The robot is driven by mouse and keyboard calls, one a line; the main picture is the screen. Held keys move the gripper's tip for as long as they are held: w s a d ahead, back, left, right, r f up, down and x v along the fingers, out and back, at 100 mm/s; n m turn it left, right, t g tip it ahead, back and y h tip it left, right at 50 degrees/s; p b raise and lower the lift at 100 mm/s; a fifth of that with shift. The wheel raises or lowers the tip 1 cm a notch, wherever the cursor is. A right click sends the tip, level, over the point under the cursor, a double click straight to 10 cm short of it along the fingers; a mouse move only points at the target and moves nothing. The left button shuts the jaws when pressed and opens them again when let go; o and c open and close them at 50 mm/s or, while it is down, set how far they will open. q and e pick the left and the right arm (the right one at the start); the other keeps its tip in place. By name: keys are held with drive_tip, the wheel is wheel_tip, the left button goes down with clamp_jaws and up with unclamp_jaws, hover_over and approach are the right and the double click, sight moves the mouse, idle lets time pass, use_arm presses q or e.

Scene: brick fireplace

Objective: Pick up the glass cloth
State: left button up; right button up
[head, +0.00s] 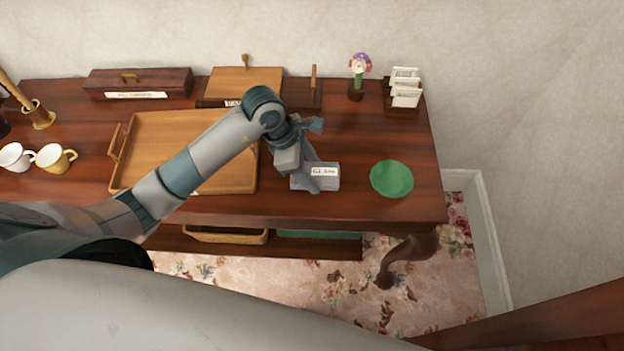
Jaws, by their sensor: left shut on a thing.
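The glass cloth (327,184) is a small grey-blue folded block with a white label reading "GLASS". It lies at the front part of the dark wooden sideboard, between the wooden tray and a green dish. My left gripper (312,184) comes down over its left half and is shut on it. The fingers hide part of the cloth. I see no clear gap between the cloth and the sideboard top. My right gripper is not in view.
The wooden tray (150,124) lies left, under my left arm. The green dish (392,179) is close on the right. A flower vase (356,88), a card rack (404,92) and lidded boxes (138,80) line the back. Two cups (55,159) stand far left.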

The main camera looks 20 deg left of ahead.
use_arm(q)
drive_tip(key=s+d+r+b, duration=0.3)
drive_tip(key=s+d+r, duration=0.3)
drive_tip(key=s, duration=0.3)
drive_tip(key=shift+s+d+r, duration=0.2)
drive_tip(key=shift+d+r, duration=0.15)
drive_tip(key=shift+d, duration=0.1)
drive_tip(key=shift+o, duration=1.1)
drive_tip(key=shift+c, duration=0.6)
drive_tip(key=w+a+r+m+g+y, duration=0.2)
drive_tip(key=a+m, duration=0.4)
drive_tip(key=m, duration=0.4)
drive_tip(key=w+a+r+m+g+y, duration=0.2)
drive_tip(key=a+r+m, duration=0.4)
drive_tip(key=m, duration=0.5)
drive_tip(key=shift+w+a+r+g, duration=0.25)
drive_tip(key=shift+w+g, duration=0.25)
drive_tip(key=shift+g, duration=0.5)
